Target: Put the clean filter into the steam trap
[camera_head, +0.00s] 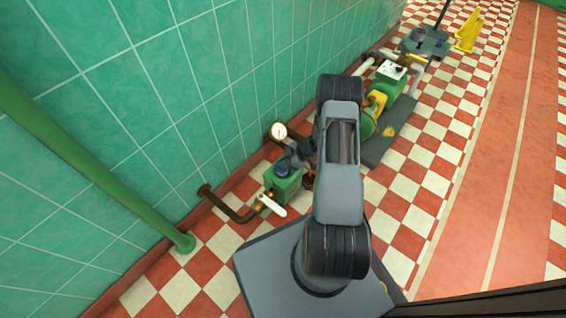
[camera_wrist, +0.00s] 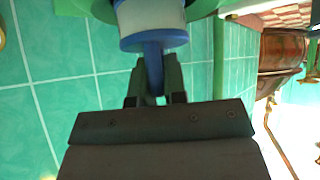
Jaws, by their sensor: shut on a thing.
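My gripper (camera_wrist: 153,88) is shut on the narrow blue tab of the filter (camera_wrist: 152,42) in the wrist view. The filter has a blue end disc and a pale grey-white body. Green surfaces of the steam trap (camera_wrist: 200,9) show around the filter's far end, at the top edge. In the head view the steam trap (camera_head: 285,184) is a green box on the pipe by the wall, and the filter (camera_head: 283,171) shows as a blue spot at its top. My gripper (camera_head: 296,157) is just above it. I cannot tell how deep the filter sits.
A rusty pipe (camera_head: 232,211) with a white-handled valve (camera_head: 271,205) joins the trap at left. A round gauge (camera_head: 278,131) stands behind it. A green and yellow pump (camera_head: 380,99) is farther along the wall. A thick green pipe (camera_head: 100,165) slants at left. Open checkered floor lies at right.

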